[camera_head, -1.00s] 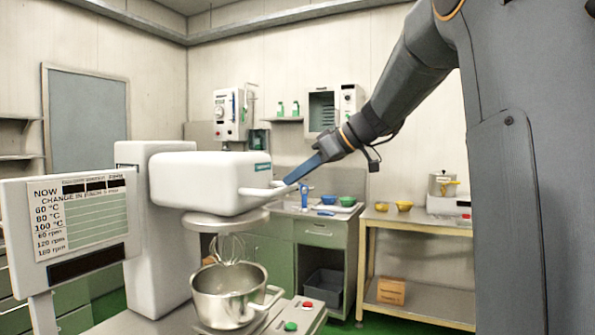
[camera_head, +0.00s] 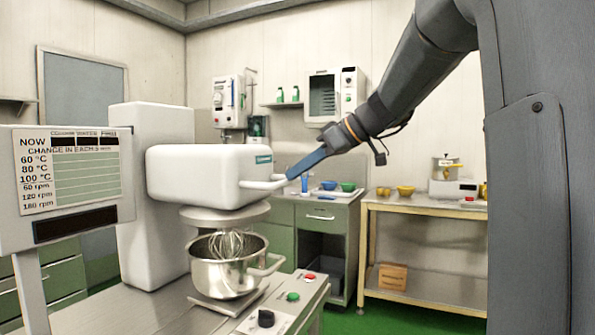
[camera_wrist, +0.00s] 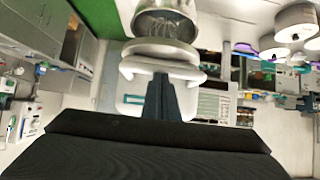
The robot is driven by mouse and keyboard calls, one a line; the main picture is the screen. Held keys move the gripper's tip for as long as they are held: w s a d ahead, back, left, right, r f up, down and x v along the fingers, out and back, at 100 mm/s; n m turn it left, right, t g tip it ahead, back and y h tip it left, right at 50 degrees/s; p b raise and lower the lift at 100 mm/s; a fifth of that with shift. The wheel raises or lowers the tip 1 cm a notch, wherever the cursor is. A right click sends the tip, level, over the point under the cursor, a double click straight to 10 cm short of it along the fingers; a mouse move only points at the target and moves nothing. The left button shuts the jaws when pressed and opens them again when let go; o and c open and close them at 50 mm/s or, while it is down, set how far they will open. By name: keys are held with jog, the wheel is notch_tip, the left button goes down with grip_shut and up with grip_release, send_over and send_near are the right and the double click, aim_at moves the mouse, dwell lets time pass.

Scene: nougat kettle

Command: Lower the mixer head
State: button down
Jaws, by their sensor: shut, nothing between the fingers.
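The white mixer head (camera_head: 208,176) sits in front of its white column (camera_head: 150,190) at left centre. A light bar handle (camera_head: 264,184) sticks out from its front. My gripper (camera_head: 290,177) is shut with nothing between its fingers. Its blue fingertips are at the handle and seem to touch it. The whisk (camera_head: 232,243) hangs under the head, its lower part inside the steel bowl (camera_head: 228,270). In the wrist view my fingers (camera_wrist: 161,85) reach to the handle (camera_wrist: 163,70), with the bowl (camera_wrist: 165,22) beyond.
A base panel with a green button (camera_head: 292,296), a red button and a black knob lies right of the bowl. A display board (camera_head: 68,180) stands at left. Behind are a green cabinet (camera_head: 320,225) and a side table (camera_head: 420,208) with bowls.

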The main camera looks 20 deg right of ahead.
notch_tip(320, 180, down, 9)
jog(key=b, duration=0.7)
jog(key=shift+r, duration=0.2)
jog(key=shift+f, duration=0.2)
jog(key=shift+r, duration=0.1)
